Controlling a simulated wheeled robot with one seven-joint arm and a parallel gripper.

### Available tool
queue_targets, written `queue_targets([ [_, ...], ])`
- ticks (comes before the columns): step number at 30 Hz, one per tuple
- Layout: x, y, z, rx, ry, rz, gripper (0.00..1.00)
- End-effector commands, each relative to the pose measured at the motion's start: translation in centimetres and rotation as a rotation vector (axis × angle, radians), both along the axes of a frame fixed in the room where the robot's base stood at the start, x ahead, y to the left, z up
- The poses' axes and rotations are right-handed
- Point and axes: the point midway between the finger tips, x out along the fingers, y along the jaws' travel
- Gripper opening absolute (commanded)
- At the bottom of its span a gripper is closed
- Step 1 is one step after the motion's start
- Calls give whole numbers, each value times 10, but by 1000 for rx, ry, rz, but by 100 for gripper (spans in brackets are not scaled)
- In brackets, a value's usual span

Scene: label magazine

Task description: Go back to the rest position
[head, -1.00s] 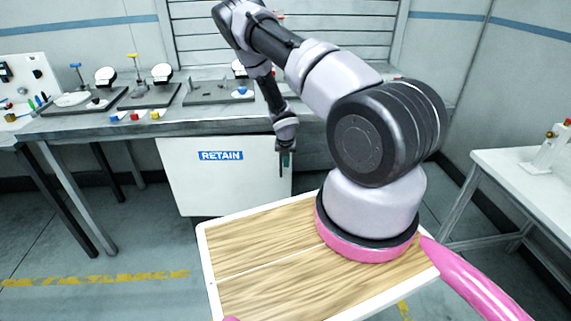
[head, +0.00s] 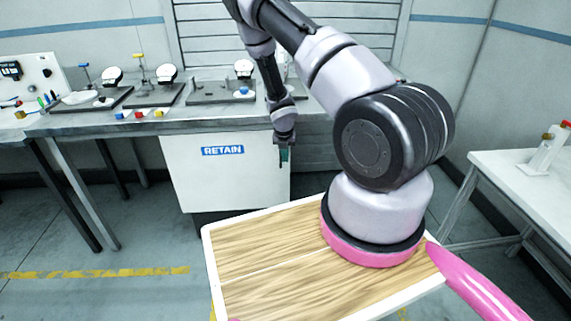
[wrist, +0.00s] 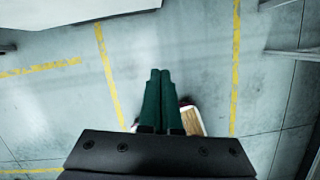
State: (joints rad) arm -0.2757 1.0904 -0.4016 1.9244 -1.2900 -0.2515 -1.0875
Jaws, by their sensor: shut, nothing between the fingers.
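My gripper (head: 284,157) hangs pointing down in the head view, in front of the white panel marked RETAIN and above the far edge of my wooden deck. In the wrist view its two green fingers (wrist: 165,100) lie side by side, touching, with nothing between them. Below the fingers the wrist view shows grey floor and a small part of my deck. My arm is bent, with its upper links cut off by the top of the head view.
A long grey workbench (head: 200,121) runs along the back. It bears dark trays (head: 158,95), small coloured blocks (head: 139,114) and round white-topped devices. The white RETAIN panel (head: 180,180) stands below it. A white table (head: 520,175) is at right. Floor at left is clear.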

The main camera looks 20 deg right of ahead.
Motion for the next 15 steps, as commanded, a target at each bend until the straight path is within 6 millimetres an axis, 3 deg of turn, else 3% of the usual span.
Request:
queue_targets([
  [6, -7, 3, 29, 1, 0, 0, 0],
  [15, -5, 3, 45, 4, -18, -28, 0],
])
